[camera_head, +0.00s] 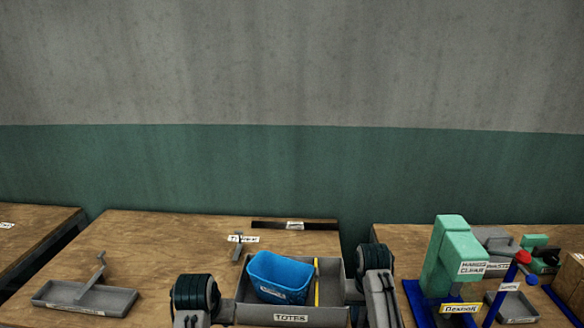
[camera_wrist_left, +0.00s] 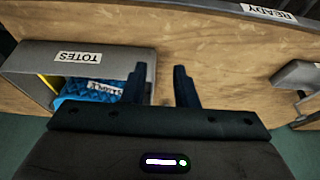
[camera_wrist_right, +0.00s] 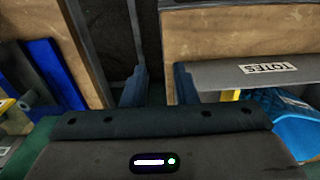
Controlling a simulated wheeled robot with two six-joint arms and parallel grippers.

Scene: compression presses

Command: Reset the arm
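My left gripper (camera_wrist_left: 160,84) is open and empty in the left wrist view. Its two dark fingers stand apart, in front of the wooden table edge beside the grey TOTES tray. My right gripper (camera_wrist_right: 159,84) is also open and empty in the right wrist view, its fingers apart near the gap between two tables and beside the TOTES tray. In the head view both arms come up at the bottom, one on each side of the TOTES tray (camera_head: 290,314); the fingertips cannot be made out there.
A blue tote (camera_head: 281,272) and a yellow bar (camera_head: 317,281) are in the TOTES tray. A grey tray (camera_head: 60,294) lies on the middle table's left. A green press (camera_head: 449,250) with blue base and a red knob (camera_head: 522,256) stand on the right table.

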